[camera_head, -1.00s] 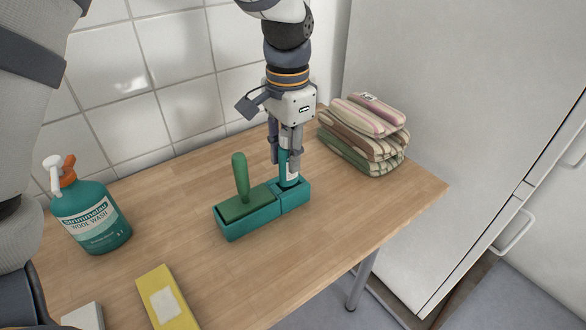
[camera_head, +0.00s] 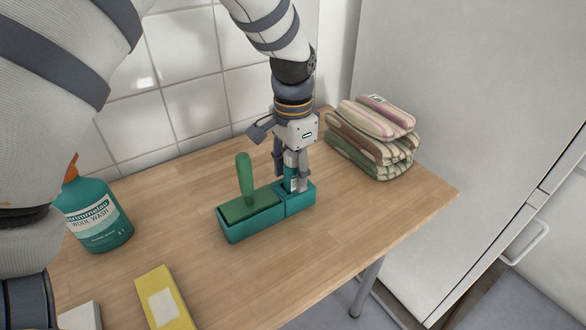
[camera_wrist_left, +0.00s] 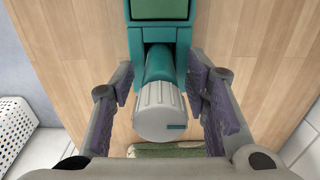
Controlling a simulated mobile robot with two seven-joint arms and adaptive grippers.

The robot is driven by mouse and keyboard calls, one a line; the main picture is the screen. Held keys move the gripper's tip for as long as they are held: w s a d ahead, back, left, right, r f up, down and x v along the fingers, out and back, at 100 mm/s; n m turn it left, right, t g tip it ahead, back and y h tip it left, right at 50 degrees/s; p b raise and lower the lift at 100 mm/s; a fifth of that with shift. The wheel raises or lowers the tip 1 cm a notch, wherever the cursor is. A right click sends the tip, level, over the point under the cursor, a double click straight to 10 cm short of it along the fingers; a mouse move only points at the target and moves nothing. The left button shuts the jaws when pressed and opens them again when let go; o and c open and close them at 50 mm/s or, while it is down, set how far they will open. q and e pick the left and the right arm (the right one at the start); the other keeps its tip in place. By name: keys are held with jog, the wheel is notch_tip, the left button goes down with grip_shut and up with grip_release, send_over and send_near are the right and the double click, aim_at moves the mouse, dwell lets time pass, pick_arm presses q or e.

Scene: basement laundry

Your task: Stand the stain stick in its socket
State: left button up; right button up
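My left gripper (camera_head: 291,183) is around the stick from above. In the left wrist view the fingers of this gripper (camera_wrist_left: 160,88) stand apart, with a gap on each side of the stick. The stick's lower end is hidden inside the socket. My right gripper is not in view.
A green-handled brush (camera_head: 244,180) sits in the holder's left part. A wool wash bottle (camera_head: 96,220) stands at left, a yellow box (camera_head: 163,298) at the front. Folded striped towels (camera_head: 372,140) lie behind right of the gripper. The table's front right (camera_head: 330,235) is clear.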

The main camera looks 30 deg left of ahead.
pick_arm(q)
notch_tip(320, 180, up, 12)
jog(key=shift+r+p, duration=0.25)
jog(key=shift+p, duration=0.25)
jog(key=shift+f, duration=0.1)
